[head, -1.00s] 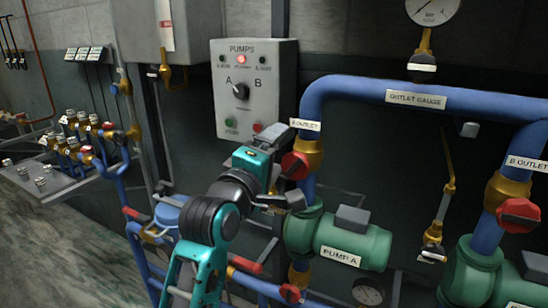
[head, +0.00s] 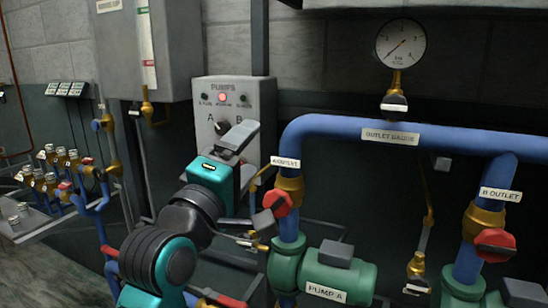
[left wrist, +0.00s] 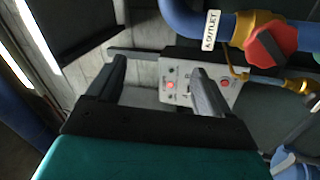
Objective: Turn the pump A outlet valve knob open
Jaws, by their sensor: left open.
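The pump A outlet valve knob (head: 277,203) is red and sits on a brass valve body on the blue pipe, under the "A OUTLET" label (head: 285,162). It also shows at the upper right of the left wrist view (left wrist: 268,46). My left gripper (head: 252,180) is open, left of the knob. One finger is high, before the pump panel; the other is low, near the knob in the picture. In the left wrist view, the gap between the fingers (left wrist: 160,72) is empty and the knob lies outside it, to the right. My right gripper is not in view.
The grey PUMPS panel (head: 262,98) stands behind my left gripper. Green pump A (head: 338,275) is below the knob. A similar red B outlet knob (head: 495,244) is at the right. A gauge (head: 401,43) hangs above the blue outlet pipe (head: 345,126).

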